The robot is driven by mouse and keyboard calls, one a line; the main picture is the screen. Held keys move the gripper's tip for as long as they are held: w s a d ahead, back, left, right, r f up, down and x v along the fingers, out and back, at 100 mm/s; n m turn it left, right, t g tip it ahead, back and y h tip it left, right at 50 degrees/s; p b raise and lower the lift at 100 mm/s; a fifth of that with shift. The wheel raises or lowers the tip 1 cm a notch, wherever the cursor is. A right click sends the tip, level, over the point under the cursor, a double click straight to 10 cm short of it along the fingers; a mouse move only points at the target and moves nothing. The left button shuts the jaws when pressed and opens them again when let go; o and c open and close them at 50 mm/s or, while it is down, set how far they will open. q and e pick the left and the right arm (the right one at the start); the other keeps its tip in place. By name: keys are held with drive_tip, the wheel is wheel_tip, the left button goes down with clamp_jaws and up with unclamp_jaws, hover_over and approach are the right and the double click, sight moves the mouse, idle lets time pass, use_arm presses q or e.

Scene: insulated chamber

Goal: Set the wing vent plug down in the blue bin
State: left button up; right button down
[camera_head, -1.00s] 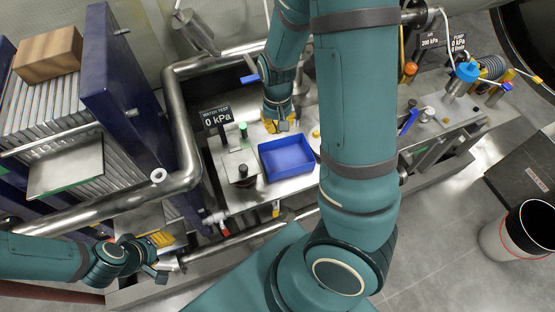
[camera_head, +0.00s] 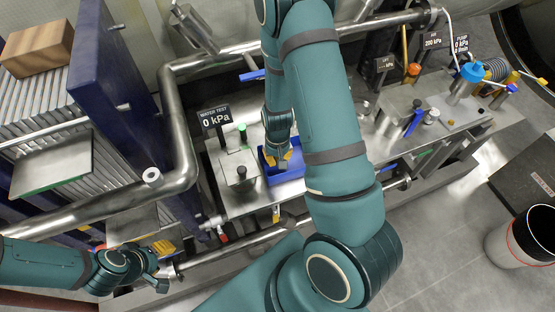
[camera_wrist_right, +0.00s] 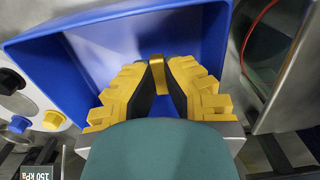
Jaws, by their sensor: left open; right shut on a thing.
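The wing vent plug (camera_wrist_right: 157,72) shows as a small brass-gold piece between my right fingertips in the right wrist view; the fingers cover much of it. My right gripper (camera_head: 279,157) is shut on it and is at the blue bin (camera_head: 287,176), with the fingertips over the inside. The bin's blue walls (camera_wrist_right: 40,52) surround the fingertips on several sides in the wrist view. I cannot tell whether the plug touches the bin floor. My left gripper (camera_head: 161,262) is open and empty at the lower left, well away from the bin.
The bin stands on a metal bench beside a block with a black knob (camera_head: 241,172) and a green-topped post (camera_head: 242,131). A water test sign (camera_head: 215,118) stands behind. A thick bent pipe (camera_head: 180,130) runs at the left. Valves and fittings crowd the bench's right.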

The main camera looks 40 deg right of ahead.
drive_tip(key=shift+f, duration=0.35)
drive_tip(key=shift+f, duration=0.15)
drive_tip(key=c, duration=1.1)
unclamp_jaws()
drive_tip(key=shift+c, duration=0.2)
drive_tip(key=shift+r, duration=0.25)
wheel_tip(320, 180, up, 12)
drive_tip(key=p, duration=0.2)
drive_tip(key=shift+p, duration=0.35)
